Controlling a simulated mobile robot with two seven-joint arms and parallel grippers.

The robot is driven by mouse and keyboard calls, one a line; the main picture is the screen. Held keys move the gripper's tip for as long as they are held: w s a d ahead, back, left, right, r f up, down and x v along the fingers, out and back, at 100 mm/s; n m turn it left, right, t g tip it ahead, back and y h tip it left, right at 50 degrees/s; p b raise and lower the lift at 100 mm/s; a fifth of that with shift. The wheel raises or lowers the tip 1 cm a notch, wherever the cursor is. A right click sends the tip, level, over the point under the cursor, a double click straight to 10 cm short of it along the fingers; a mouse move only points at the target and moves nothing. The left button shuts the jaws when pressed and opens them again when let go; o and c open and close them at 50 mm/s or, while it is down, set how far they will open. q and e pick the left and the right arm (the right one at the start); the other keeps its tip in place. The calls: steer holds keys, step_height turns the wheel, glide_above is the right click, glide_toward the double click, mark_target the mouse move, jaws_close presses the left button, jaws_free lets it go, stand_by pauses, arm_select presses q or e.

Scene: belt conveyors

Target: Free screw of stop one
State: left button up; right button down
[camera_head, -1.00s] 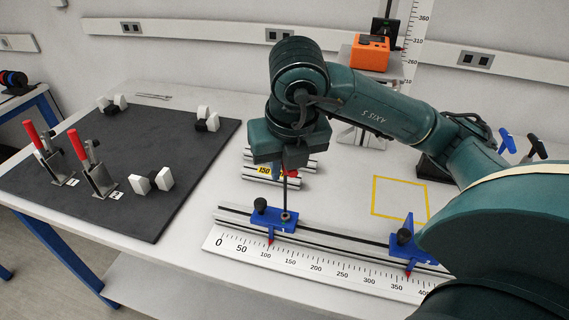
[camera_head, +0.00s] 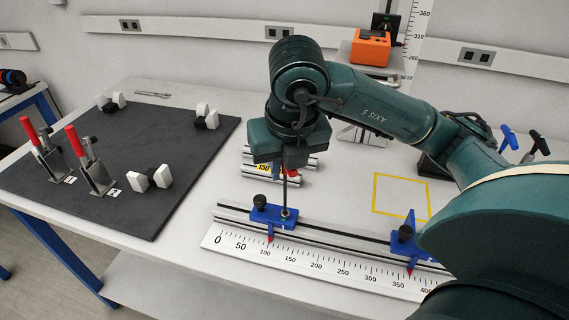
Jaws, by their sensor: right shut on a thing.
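Stop one, a blue block with a black knob (camera_head: 261,201), sits on the aluminium rail (camera_head: 335,233) near the 100 mark of the scale, its red pointer at the scale. My right gripper (camera_head: 291,156) is above this stop, shut on a red-handled key (camera_head: 285,187). The key's thin dark shaft points straight down and its tip meets the screw (camera_head: 287,213) on the right part of the stop. The jaws and most of the handle are hidden by my wrist. A second blue stop (camera_head: 405,243) is farther right on the rail, partly behind my arm. My left gripper is not in view.
A white ruler (camera_head: 310,267) runs along the rail's front. Short profile pieces (camera_head: 257,172) lie behind the rail. Blue (camera_head: 508,137) and black (camera_head: 539,145) T-handles stand at the right. A dark mat (camera_head: 120,205) with red-handled clamps (camera_head: 88,160) is left. The yellow square (camera_head: 400,195) is empty.

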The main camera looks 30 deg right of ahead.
steer(key=shift+f+b, duration=0.4)
stand_by(0.4)
steer(key=n+b, duration=0.2)
steer(key=n, duration=0.1)
steer(key=n+y+b, duration=0.1)
steer(key=n+b, duration=0.1)
steer(key=shift+a+n+y, duration=0.1)
steer(key=shift+n+y, duration=0.2)
steer(key=shift+n, duration=0.1)
